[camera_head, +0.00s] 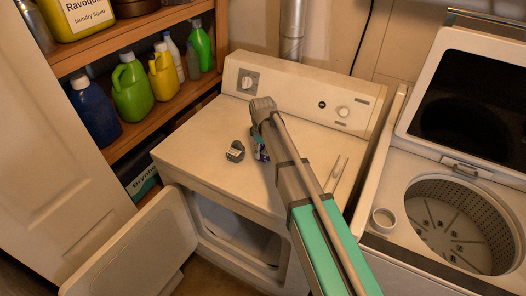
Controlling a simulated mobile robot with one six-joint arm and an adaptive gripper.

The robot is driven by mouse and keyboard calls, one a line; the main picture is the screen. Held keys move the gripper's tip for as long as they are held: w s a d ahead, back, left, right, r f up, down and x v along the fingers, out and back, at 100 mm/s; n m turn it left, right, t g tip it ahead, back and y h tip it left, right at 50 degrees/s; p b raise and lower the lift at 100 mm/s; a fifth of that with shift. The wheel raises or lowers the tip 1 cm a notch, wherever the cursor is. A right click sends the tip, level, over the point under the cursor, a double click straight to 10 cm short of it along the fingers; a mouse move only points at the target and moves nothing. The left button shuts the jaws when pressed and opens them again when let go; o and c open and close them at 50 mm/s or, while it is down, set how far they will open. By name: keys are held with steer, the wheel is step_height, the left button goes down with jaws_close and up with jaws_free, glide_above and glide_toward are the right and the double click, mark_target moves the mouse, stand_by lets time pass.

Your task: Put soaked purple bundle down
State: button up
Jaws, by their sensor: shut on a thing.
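My arm reaches in from the bottom right over the white dryer top (195,132). My gripper (261,152) shows only as a small dark patch beside and behind the arm, above the dryer top. It is shut on the purple bundle, but the arm hides most of that spot. I cannot separate the bundle's outline from the dark gripper parts. A small grey and black piece (235,151) shows just left of the gripper; I cannot tell what it is.
The dryer's door (140,250) hangs open at the front. Right of it stands an open washer (455,222) with a white cup (383,220) on its edge. Shelves with several bottles (132,90) stand at left. The dryer top's left part is clear.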

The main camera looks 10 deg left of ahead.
steer(key=shift+r, duration=0.1)
step_height(320, 180, up, 3)
steer(key=p, duration=0.3)
steer(key=shift+r, duration=0.15)
steer(key=s+d+r+p, duration=0.1)
steer(key=s+r+p, duration=0.2)
steer(key=s, duration=0.1)
steer(key=s+d+r+p, duration=0.2)
steer(key=s+r+p, duration=0.1)
steer(key=s, duration=0.1)
steer(key=s+d+r+p, duration=0.2)
steer(key=s+r+p, duration=0.1)
steer(key=s+p, duration=0.1)
steer(key=shift+s+d+r, duration=0.25)
steer(key=shift+s, duration=0.2)
steer(key=shift+s, duration=0.1)
stand_by(0.4)
